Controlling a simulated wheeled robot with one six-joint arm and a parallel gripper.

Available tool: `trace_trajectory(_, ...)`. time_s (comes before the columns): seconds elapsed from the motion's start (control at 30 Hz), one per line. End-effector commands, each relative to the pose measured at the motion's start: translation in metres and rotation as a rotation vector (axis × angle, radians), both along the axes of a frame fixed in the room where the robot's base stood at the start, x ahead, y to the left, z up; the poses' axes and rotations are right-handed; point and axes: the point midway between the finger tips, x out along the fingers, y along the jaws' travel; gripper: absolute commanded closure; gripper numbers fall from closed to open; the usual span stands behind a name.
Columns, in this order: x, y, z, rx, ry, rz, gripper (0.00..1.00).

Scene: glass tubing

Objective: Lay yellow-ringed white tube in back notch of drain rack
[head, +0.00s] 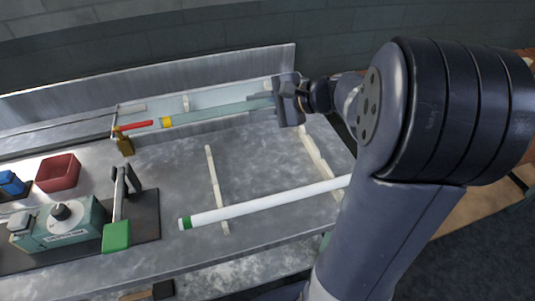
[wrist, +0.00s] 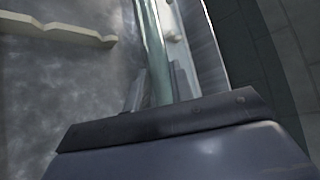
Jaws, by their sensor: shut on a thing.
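My gripper (head: 275,103) is shut on a long, pale green, see-through tube (head: 220,111) with a yellow ring (head: 166,122) at its left end; the tube does not look white. It runs left from the jaws, near the back wall; its height above the bench is unclear. In the wrist view the tube (wrist: 152,45) passes between my fingers (wrist: 160,92). The drain rack seems to be two pale notched rails, left (head: 213,165) and right (head: 311,149). A white tube (head: 270,203) with a green ring lies across both. One rail (wrist: 60,30) shows in the wrist view.
A pale strip or tray (head: 203,99) runs along the metal back wall (head: 200,72). A red bin (head: 58,173) and a teal device (head: 65,225) are at the left.

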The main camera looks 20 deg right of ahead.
Motion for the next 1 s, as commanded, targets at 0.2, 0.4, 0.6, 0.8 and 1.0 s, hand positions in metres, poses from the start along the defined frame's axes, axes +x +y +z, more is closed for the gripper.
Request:
trace_trajectory(0.2,-0.007,0.001,-0.028,0.002,-0.004,-0.002,1.0)
trace_trajectory(0.4,-0.006,0.002,-0.06,0.002,-0.006,-0.001,1.0)
trace_trajectory(0.6,-0.006,0.001,-0.081,0.002,-0.006,-0.002,1.0)
trace_trajectory(0.8,-0.006,0.002,-0.102,0.001,-0.008,-0.002,1.0)
trace_trajectory(1.0,-0.006,0.001,-0.102,-0.001,-0.01,-0.001,1.0)
